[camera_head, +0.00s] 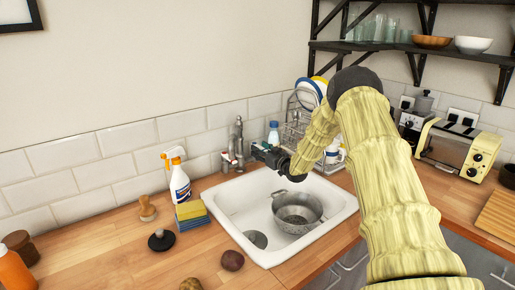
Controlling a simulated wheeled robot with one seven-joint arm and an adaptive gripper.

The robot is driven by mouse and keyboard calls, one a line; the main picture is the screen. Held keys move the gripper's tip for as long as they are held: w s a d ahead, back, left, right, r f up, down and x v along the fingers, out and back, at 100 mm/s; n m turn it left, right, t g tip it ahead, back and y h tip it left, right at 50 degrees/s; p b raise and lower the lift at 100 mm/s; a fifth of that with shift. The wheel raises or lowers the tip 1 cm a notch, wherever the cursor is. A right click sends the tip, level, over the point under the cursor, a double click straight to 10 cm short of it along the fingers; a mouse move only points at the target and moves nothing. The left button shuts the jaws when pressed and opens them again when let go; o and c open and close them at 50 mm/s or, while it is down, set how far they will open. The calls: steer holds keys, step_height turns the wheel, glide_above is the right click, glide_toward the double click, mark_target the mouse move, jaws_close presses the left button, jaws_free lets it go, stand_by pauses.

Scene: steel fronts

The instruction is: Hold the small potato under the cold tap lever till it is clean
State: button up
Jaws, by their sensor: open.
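A dark reddish-brown potato (232,260) lies on the wooden counter just in front of the sink's near left edge. Two tan lumps, likely potatoes, are cut off by the bottom edge; one is the tan lump (190,285). I cannot tell which is the small potato. The metal tap (238,140) stands behind the white sink (232,202), with lever-like parts (228,160) low at its left; I cannot tell which is cold. No running water shows. My gripper (258,150) is open, above the sink's back edge, just right of the tap. I see nothing held in it.
A metal colander (297,212) sits in the sink, right of the drain (256,239). A spray bottle (179,182), a sponge (191,214), a brush (147,208) and a black stopper (161,240) stand left of the sink. A dish rack (297,118) is behind my arm.

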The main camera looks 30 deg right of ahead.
steer(key=shift+w+r, duration=0.25)
steer(key=shift+r, duration=0.35)
steer(key=shift+w+f, duration=0.4)
steer(key=shift+w, duration=0.15)
steer(key=shift+s+r, duration=0.1)
steer(key=shift+r, duration=0.05)
steer(key=shift+s+r, duration=0.1)
steer(key=shift+c, duration=1.2)
jaws_close()
